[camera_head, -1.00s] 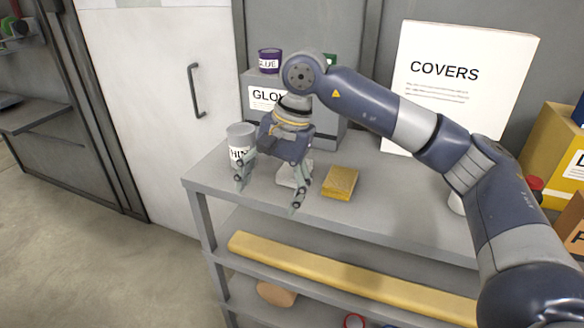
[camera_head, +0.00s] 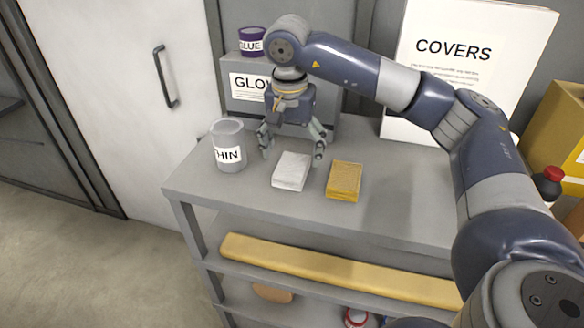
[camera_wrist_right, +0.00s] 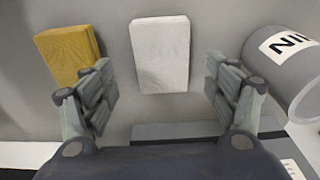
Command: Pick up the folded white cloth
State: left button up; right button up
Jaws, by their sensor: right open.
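The folded white cloth (camera_head: 291,171) is a flat rectangular pad lying on the top shelf of a grey rack (camera_head: 390,205). In the right wrist view the cloth (camera_wrist_right: 160,54) shows ahead of and between the fingers. My right gripper (camera_head: 291,150) is open and empty, just behind the cloth in the head view, its fingers pointing down. The same gripper (camera_wrist_right: 163,95) shows in the wrist view with its fingers wide apart. The fingers do not touch the cloth as far as I can see. My left gripper is not in view.
A yellow folded cloth (camera_head: 344,179) lies close to the right of the white one. A grey can (camera_head: 228,146) stands to the left. Behind are a grey gloves box (camera_head: 239,94), a purple glue tin (camera_head: 251,43) and a white COVERS box (camera_head: 495,30). The front right shelf top is clear.

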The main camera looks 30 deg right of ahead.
aim_at(292, 166)
notch_tip(292, 166, down, 4)
jog(key=shift+w+f+p, duration=0.15)
jog(key=shift+f+p, duration=0.05)
jog(key=shift+p, duration=0.8)
jog(key=shift+d+f, duration=0.1)
jog(key=shift+f, duration=0.1)
jog(key=shift+w, duration=0.1)
jog(key=shift+c, duration=1.3)
jog(key=c, duration=0.9)
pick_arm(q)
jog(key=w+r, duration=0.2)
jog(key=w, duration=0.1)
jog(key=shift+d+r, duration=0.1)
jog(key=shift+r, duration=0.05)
pick_arm(e)
jog(key=shift+o, duration=0.2)
